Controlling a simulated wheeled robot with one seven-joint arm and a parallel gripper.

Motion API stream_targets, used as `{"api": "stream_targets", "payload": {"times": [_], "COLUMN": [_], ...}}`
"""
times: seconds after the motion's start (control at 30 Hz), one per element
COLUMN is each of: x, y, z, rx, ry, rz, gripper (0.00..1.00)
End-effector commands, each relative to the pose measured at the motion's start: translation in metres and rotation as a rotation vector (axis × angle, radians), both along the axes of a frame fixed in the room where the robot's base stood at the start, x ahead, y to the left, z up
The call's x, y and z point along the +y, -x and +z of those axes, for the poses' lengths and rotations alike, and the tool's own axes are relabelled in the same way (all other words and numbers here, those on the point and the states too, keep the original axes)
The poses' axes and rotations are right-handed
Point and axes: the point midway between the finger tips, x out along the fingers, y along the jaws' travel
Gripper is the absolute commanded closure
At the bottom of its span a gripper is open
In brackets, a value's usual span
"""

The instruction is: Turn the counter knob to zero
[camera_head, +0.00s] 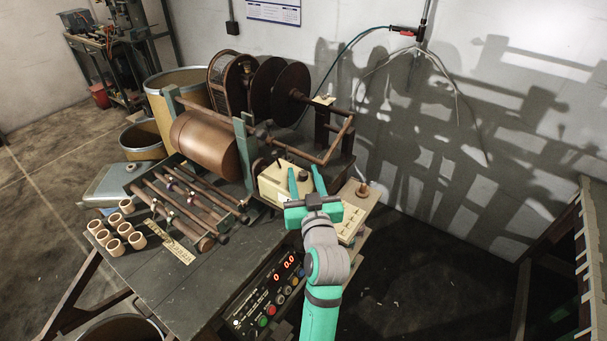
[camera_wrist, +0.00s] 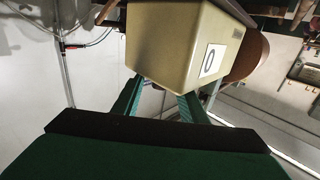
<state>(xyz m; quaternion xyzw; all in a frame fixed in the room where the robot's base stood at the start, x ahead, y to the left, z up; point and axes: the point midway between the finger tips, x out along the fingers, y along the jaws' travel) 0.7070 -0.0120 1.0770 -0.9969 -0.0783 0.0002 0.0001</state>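A beige box (camera_head: 272,184) stands on the bench at the right of the winding machine; it looks like the counter. In the wrist view the beige box (camera_wrist: 165,38) fills the upper middle, with a white label (camera_wrist: 208,60) reading 0 on its side. My gripper (camera_head: 304,178) is open at the right side of the box, fingers apart.
A copper drum (camera_head: 204,143) and large dark discs (camera_head: 291,94) stand behind and left. A control panel (camera_head: 268,298) with red displays and colored buttons is at the bench front. Several small rings (camera_head: 117,232) sit at left. A wooden knob (camera_head: 362,190) stands at right.

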Motion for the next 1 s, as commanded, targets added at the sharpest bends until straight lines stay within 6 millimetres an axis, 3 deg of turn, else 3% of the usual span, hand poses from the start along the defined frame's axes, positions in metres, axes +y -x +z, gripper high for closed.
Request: {"api": "stream_targets", "payload": {"times": [0.5,0.7,1.0], "x": [-0.014,-0.015,-0.016], "y": [0.086,0.097,0.098], "z": [-0.001,-0.001,0.000], "rx": [0.002,0.002,0.001], "ry": [0.000,0.000,0.000], "rz": [-0.002,-0.001,-0.001], "gripper": [0.61,0.61,0.61]}}
